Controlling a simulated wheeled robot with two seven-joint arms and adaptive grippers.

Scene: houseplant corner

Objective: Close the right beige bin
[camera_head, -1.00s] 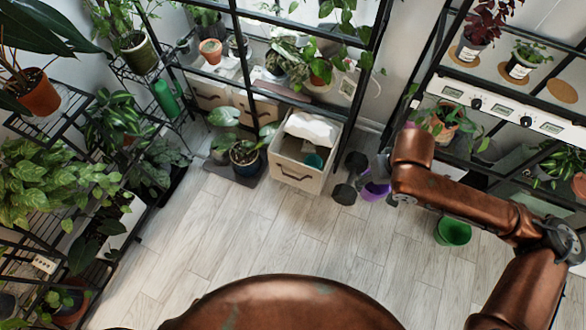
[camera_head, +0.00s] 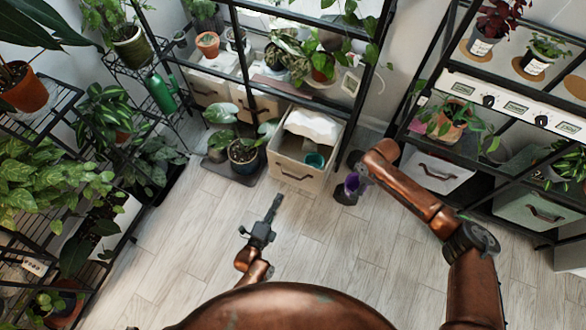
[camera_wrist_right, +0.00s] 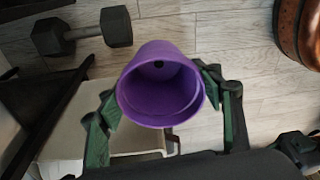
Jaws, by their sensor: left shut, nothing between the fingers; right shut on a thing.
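The right beige bin (camera_head: 297,177) stands pulled out in front of the window shelf. Its top is open, and a white cloth-like thing (camera_head: 312,126) and a teal pot (camera_head: 315,160) show inside. My right gripper (camera_head: 356,172) is shut on a purple pot (camera_head: 352,186) just right of the bin. In the right wrist view the purple pot (camera_wrist_right: 160,85) sits between both fingers, its opening facing the camera, with the beige bin (camera_wrist_right: 105,138) partly hidden below. My left gripper (camera_head: 273,209) is shut and empty over the floor in front of the bin.
A potted plant (camera_head: 243,152) stands close left of the bin. Shelves line both sides. The wooden floor (camera_head: 210,240) in front is clear.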

